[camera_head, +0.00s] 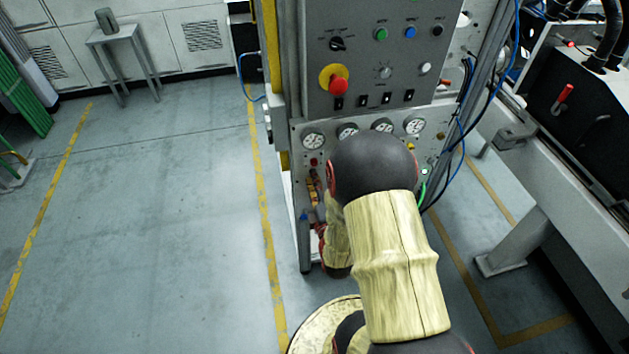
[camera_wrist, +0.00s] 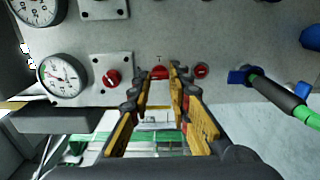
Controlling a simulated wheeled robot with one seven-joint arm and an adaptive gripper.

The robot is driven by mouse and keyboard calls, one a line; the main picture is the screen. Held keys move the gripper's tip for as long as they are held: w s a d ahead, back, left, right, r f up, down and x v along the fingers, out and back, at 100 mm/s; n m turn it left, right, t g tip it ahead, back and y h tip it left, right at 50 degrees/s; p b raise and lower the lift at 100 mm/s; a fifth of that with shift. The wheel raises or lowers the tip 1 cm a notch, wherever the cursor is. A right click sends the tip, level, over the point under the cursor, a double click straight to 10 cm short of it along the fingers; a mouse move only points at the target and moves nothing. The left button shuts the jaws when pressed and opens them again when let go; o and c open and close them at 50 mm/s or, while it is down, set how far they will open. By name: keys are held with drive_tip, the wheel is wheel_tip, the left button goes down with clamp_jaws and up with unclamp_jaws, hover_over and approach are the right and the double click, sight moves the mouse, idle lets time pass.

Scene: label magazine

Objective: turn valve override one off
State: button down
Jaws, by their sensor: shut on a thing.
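A small red valve handle (camera_wrist: 160,72) sits on the grey panel in the upper middle of the wrist view. My gripper (camera_wrist: 161,73) is around it, with one yellow-and-black finger on each side, and is shut on it. In the head view my gripper (camera_head: 314,186) is at the lower left of the panel, partly hidden by my arm. A red knob on a square plate (camera_wrist: 112,78) is to the left of the gripper, and a round red part (camera_wrist: 201,70) is to its right. I cannot read which one is valve override one.
A pressure gauge (camera_wrist: 62,75) is left of the knobs. A blue fitting with a black and green hose (camera_wrist: 275,92) sticks out at the right. The control box (camera_head: 375,60) with a red emergency button (camera_head: 337,84) is above. Open floor (camera_head: 150,230) lies left.

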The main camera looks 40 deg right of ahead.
drive_tip(key=shift+f, duration=0.1)
drive_tip(key=c, duration=1.7)
unclamp_jaws()
drive_tip(key=shift+c, duration=0.2)
drive_tip(key=shift+o, duration=0.4)
drive_tip(key=v, duration=0.7)
drive_tip(key=shift+s, duration=0.25)
drive_tip(key=shift+a, duration=0.1)
